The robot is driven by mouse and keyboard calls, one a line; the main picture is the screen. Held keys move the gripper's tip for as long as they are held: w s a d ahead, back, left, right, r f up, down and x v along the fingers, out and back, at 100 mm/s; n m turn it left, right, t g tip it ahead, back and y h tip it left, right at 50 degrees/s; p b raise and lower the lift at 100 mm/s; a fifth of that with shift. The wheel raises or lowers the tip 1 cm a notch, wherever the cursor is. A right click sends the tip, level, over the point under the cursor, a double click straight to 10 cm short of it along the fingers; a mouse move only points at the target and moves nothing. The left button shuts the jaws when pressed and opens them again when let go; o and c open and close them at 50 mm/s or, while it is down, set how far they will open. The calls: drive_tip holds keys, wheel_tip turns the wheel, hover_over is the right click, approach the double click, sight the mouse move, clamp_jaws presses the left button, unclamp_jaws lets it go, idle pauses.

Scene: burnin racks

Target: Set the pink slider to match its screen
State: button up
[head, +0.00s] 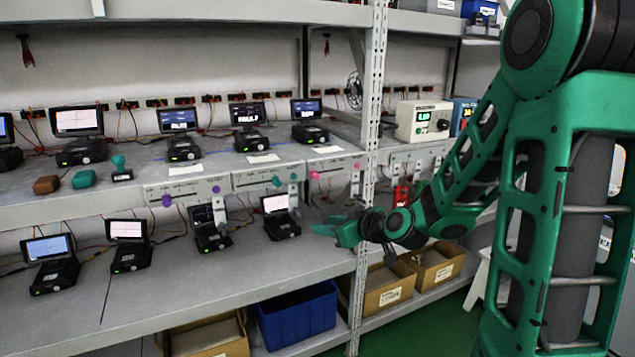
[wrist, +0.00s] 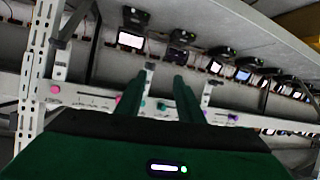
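Two pink knobs sit on the front edge of the upper shelf, a left one (head: 315,175) and a right one (head: 357,165), with a pale marked strip (head: 336,171) between them. In the wrist view the pink knobs show at the far left (wrist: 55,89) and beside the left finger (wrist: 118,99). I cannot tell which knob is the slider. A small dark screen (head: 306,108) stands on the shelf behind them; its text is too blurred to read. My gripper (head: 338,228) is below and in front of this edge, apart from the knobs. Its green fingers (wrist: 163,76) are parted and empty.
Teal knobs (head: 276,180) and purple knobs (head: 216,189) sit further left on the same edge. A metal upright (head: 372,130) stands just right of the pink knobs. Lower-shelf devices, including one with a white screen (head: 275,203), stand left of my gripper.

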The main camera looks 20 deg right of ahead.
sight(317, 177)
drive_tip(key=w+d+r+m+t+h, duration=0.3)
drive_tip(key=w+d+r+t, duration=0.1)
drive_tip(key=w+r+t, duration=0.15)
drive_tip(key=w, duration=1)
drive_tip(key=shift+w+a+r, duration=0.15)
drive_tip(key=shift+r, duration=0.2)
drive_tip(key=shift+y, duration=0.3)
clamp_jaws()
